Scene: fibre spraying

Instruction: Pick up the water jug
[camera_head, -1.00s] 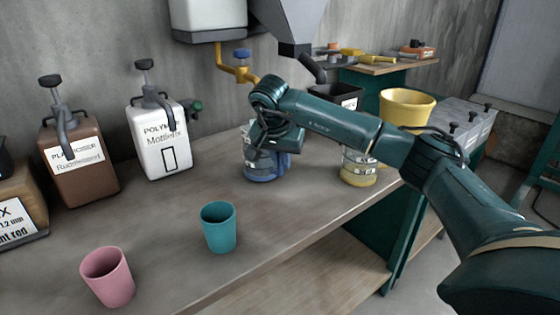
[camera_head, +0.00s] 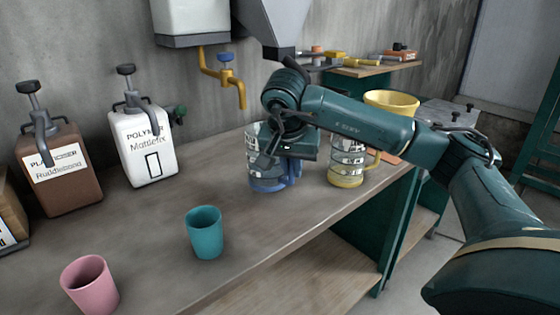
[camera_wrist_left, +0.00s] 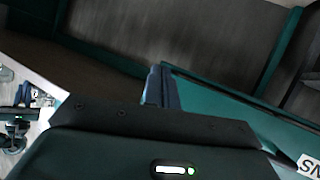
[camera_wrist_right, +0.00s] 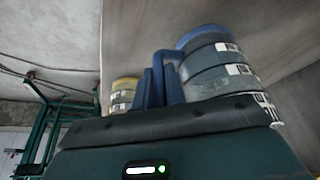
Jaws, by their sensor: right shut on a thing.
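A clear jug with a blue base and blue handle (camera_head: 262,180), banded with labels, is at the middle of the workbench in the head view, partly behind my right gripper. It also shows in the right wrist view (camera_wrist_right: 218,70). My right gripper (camera_head: 275,150) is shut on its handle; the fingers (camera_wrist_right: 160,85) show against the blue handle in the right wrist view. I cannot tell whether its base touches the bench. A similar jug with yellow base and handle (camera_head: 346,168) stands to its right. My left gripper (camera_wrist_left: 160,85) appears only in the left wrist view, its fingers together and empty.
A teal cup (camera_head: 205,235) and a pink cup (camera_head: 90,287) stand near the bench's front edge. A brown canister (camera_head: 58,175) and a white canister (camera_head: 146,150) stand at the back left. A yellow tap (camera_head: 225,80) hangs above the bench. A yellow bucket (camera_head: 392,103) is behind my right arm.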

